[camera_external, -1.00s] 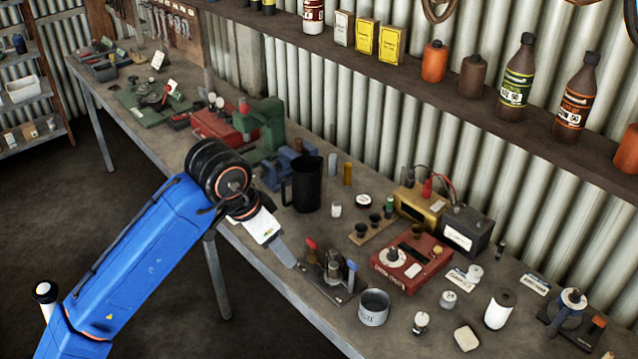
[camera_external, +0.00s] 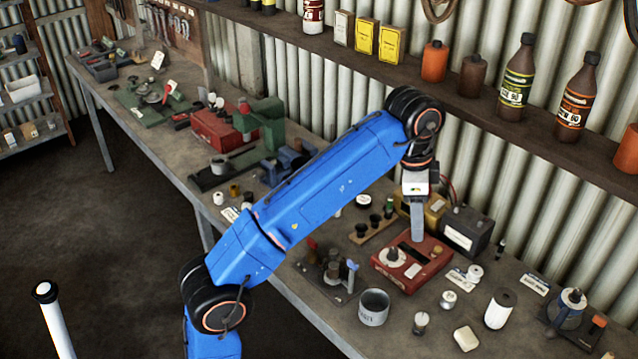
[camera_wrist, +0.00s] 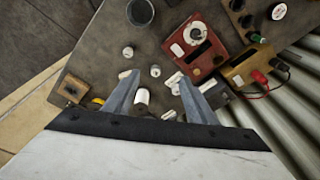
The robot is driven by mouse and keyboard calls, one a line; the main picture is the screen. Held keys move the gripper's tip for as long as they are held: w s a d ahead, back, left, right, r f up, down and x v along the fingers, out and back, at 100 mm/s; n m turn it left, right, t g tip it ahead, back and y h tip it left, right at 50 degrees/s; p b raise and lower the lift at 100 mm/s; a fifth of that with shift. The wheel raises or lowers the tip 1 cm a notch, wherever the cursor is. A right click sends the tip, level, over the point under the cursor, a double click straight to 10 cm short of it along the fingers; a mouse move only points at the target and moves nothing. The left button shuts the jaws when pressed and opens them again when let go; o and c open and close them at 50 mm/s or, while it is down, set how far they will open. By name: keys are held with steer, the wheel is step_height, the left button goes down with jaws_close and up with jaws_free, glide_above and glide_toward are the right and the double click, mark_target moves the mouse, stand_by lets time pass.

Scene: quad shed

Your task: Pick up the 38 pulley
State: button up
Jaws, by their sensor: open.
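I cannot read any marking that tells which part is the 38 pulley. A small white round part (camera_external: 474,273) lies by a white label card behind the red box's right side; it also shows near my right finger in the wrist view (camera_wrist: 176,88). A metal-and-white round part (camera_external: 448,299) stands nearer the front and shows between my fingertips in the wrist view (camera_wrist: 155,71). A taller white roll (camera_external: 498,311) stands to the right. My gripper (camera_external: 417,237) is open and empty, pointing down above the bench over the red box area; one finger hides the other in the external view.
A red box (camera_external: 411,264) and a battery (camera_external: 464,233) stand close to my gripper. A grey can (camera_external: 373,308) and a small stand (camera_external: 330,275) are in front. A second label card (camera_external: 535,284) lies right. The shelf (camera_external: 450,88) with bottles runs above.

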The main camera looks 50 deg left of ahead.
steer(key=w+d+f+m+g, duration=0.1)
steer(key=w+d+f+m, duration=0.2)
steer(key=w+d, duration=0.4)
glide_toward(449, 296)
step_height(449, 296, down, 4)
steer(key=shift+w+d, duration=0.1)
steer(key=shift+w+d+f, duration=0.1)
steer(key=shift+d+f, duration=0.05)
steer(key=shift+f, duration=0.7)
steer(key=shift+d+f, duration=0.2)
steer(key=shift+f, duration=0.7)
steer(key=shift+w+d+f, duration=0.1)
steer(key=shift+d+f, duration=0.05)
steer(key=shift+f, duration=0.7)
steer(key=shift+c, duration=0.6)
steer(key=c, duration=1)
